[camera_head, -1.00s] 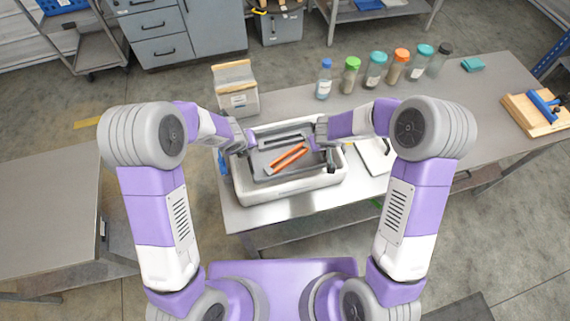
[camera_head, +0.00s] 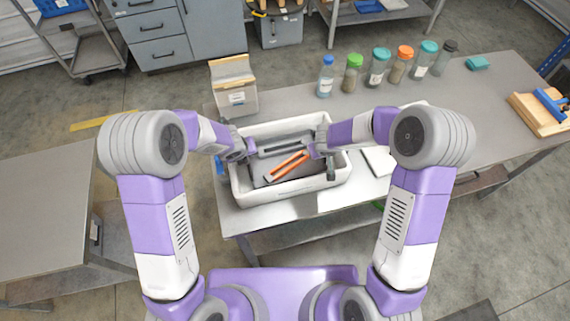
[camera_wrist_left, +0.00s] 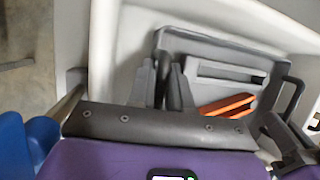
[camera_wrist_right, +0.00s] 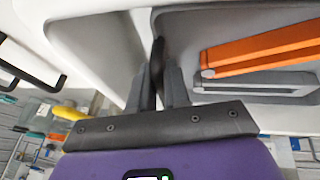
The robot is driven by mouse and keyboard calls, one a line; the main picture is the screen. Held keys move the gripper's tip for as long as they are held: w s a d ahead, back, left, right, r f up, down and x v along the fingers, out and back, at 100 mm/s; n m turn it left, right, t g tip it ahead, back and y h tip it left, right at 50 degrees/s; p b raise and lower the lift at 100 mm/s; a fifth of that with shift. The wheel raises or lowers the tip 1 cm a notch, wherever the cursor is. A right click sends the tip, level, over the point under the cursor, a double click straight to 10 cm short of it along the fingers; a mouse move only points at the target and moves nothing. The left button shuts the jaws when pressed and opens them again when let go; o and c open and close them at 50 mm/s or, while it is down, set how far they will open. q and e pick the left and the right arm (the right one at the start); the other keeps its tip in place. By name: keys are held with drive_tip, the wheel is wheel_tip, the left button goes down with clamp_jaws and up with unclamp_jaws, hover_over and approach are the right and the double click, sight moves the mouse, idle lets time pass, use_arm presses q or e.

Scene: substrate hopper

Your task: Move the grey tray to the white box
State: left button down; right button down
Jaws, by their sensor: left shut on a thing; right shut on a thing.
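The grey tray (camera_head: 258,171) is inside the white box (camera_head: 300,191), below the level of its rim in the head view. A grey bar-like piece (camera_head: 284,146) and an orange-and-grey piece (camera_head: 287,166) lie in the tray. My left gripper (camera_head: 250,151) is shut on the tray's left handle, which also shows between the fingers in the left wrist view (camera_wrist_left: 161,62). My right gripper (camera_head: 318,152) is shut on the tray's right handle, also seen in the right wrist view (camera_wrist_right: 157,62). Whether the tray touches the box floor is hidden.
A cardboard-topped white container (camera_head: 235,88) stands behind the box at left. Several capped bottles (camera_head: 379,67) line the table's back. A white flat item (camera_head: 380,160) lies right of the box. A wooden board with a blue tool (camera_head: 545,108) is far right.

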use_arm(q)
drive_tip(key=c, duration=1.2)
unclamp_jaws()
drive_tip(key=shift+a+f, duration=0.1)
drive_tip(key=shift+a, duration=0.15)
use_arm(e)
drive_tip(key=c, duration=1.2)
unclamp_jaws()
drive_tip(key=shift+d+f, duration=0.1)
drive_tip(key=shift+d, duration=0.15)
use_arm(q)
drive_tip(key=shift+o, duration=0.7)
drive_tip(key=shift+d, duration=0.15)
use_arm(e)
drive_tip(key=shift+o, duration=0.5)
drive_tip(key=shift+a, duration=0.1)
drive_tip(key=shift+a, duration=0.1)
use_arm(q)
drive_tip(key=v, duration=1.2)
use_arm(e)
drive_tip(key=v, duration=1.2)
drive_tip(key=shift+s, duration=0.1)
